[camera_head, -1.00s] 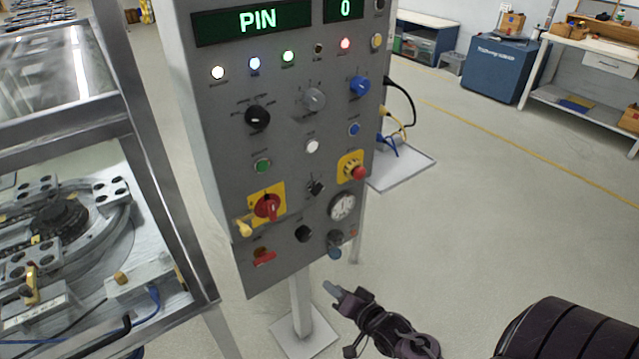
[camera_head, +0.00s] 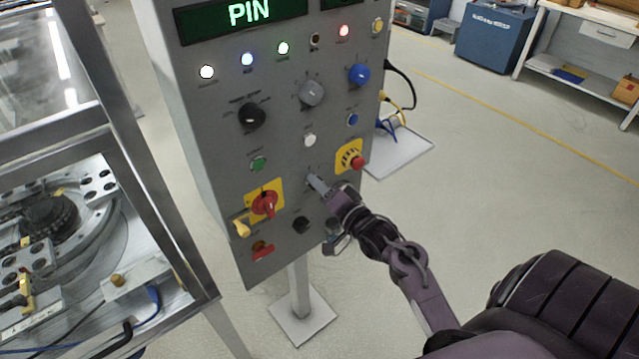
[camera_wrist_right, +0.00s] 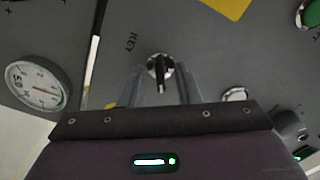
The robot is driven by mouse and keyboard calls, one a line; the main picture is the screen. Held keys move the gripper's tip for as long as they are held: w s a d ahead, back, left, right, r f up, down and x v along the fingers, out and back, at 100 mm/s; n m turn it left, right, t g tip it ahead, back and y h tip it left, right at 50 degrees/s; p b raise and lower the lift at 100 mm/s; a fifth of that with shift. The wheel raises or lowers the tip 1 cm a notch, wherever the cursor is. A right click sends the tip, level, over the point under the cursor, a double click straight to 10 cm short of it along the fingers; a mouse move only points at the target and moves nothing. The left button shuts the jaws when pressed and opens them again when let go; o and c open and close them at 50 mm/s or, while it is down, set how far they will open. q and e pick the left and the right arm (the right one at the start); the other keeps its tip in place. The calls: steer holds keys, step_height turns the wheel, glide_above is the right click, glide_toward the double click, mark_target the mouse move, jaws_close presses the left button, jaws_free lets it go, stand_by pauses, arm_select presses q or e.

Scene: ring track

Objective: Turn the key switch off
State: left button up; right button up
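The key switch (camera_wrist_right: 160,66) is a small black key knob in a silver ring on the grey panel (camera_head: 215,150), by the label "KEY" in the right wrist view. Its black handle points down in that view. My right gripper (camera_head: 316,184) is at the panel face, and its fingers hide most of the switch in the head view. In the right wrist view the two grey fingers are open, one on each side of the key knob. A gap shows between them and the knob; whether they touch the panel I cannot tell. My left gripper is not in view.
A red emergency button (camera_head: 357,163) is to the right. A round gauge (camera_wrist_right: 38,86) shows in the wrist view. A metal-framed machine (camera_head: 150,190) stands left.

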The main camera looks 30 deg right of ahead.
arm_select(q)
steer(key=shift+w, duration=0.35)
arm_select(e)
jaws_close()
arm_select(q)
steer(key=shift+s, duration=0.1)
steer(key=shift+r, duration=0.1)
arm_select(e)
steer(key=shift+n, duration=0.3)
arm_select(q)
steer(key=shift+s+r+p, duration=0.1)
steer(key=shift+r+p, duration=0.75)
steer(key=shift+p, duration=0.05)
arm_select(e)
steer(key=n, duration=1.1)
steer(key=shift+n, duration=0.3)
jaws_free()
